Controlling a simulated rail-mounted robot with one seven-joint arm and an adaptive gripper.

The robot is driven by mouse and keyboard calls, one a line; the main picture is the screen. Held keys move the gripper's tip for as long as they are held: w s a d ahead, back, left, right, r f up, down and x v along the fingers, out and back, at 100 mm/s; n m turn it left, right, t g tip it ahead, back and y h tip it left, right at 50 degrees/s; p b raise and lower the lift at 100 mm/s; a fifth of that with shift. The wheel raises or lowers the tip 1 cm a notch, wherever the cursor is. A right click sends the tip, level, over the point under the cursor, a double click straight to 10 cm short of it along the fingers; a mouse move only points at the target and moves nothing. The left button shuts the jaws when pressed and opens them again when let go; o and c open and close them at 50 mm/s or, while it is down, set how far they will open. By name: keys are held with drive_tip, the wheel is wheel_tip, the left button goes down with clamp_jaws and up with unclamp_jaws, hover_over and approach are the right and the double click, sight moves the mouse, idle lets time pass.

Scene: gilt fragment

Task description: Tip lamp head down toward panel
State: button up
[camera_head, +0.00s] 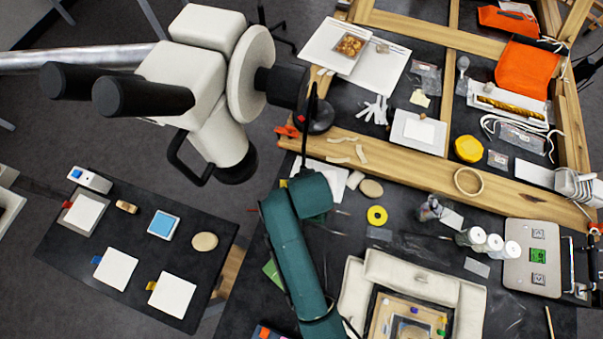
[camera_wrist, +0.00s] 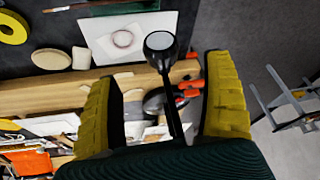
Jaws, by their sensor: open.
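The lamp's round black head (camera_wrist: 160,42), with a pale face, shows in the wrist view on a thin black stem (camera_wrist: 170,95). In the head view its dark round base (camera_head: 320,120) is on the wooden beam, with the thin stem in front; I cannot make out the head there. My gripper (camera_wrist: 158,75) is open, its yellow fingers spread on either side of the stem, apart from the lamp. In the head view my teal arm hides the fingers. The framed panel (camera_head: 376,325) lies between pale cushions at the bottom of the head view.
A red-orange clamp (camera_head: 287,131) sits beside the lamp base. A white microscope (camera_head: 205,85) overhangs at the left. A white sheet (camera_wrist: 140,35) and a yellow ring (camera_head: 377,215) lie near the wooden beam (camera_head: 420,168). White-capped jars (camera_head: 493,243) stand right.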

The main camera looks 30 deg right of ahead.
drive_tip(key=x, duration=0.9)
drive_tip(key=shift+w+f+b, duration=0.2)
drive_tip(key=shift+f+b, duration=0.1)
drive_tip(key=shift+b, duration=0.05)
drive_tip(key=c, duration=1.2)
wheel_tip(320, 180, down, 2)
drive_tip(key=t+h+b, duration=0.1)
drive_tip(key=b, duration=0.1)
drive_tip(key=shift+s+f+t+b, duration=0.1)
drive_tip(key=shift+t+b, duration=0.2)
drive_tip(key=shift+t, duration=0.1)
drive_tip(key=shift+f+t+h+b, duration=0.4)
drive_tip(key=shift+t+b, duration=0.2)
drive_tip(key=shift+b, duration=0.45)
drive_tip(key=shift+w+d+t+h+b, duration=0.15)
drive_tip(key=shift+t+h+b, duration=0.25)
drive_tip(key=shift+b, duration=0.65)
drive_tip(key=shift+w+r+t, duration=0.1)
drive_tip(key=shift+r+t, duration=0.2)
drive_tip(key=shift+r, duration=0.05)
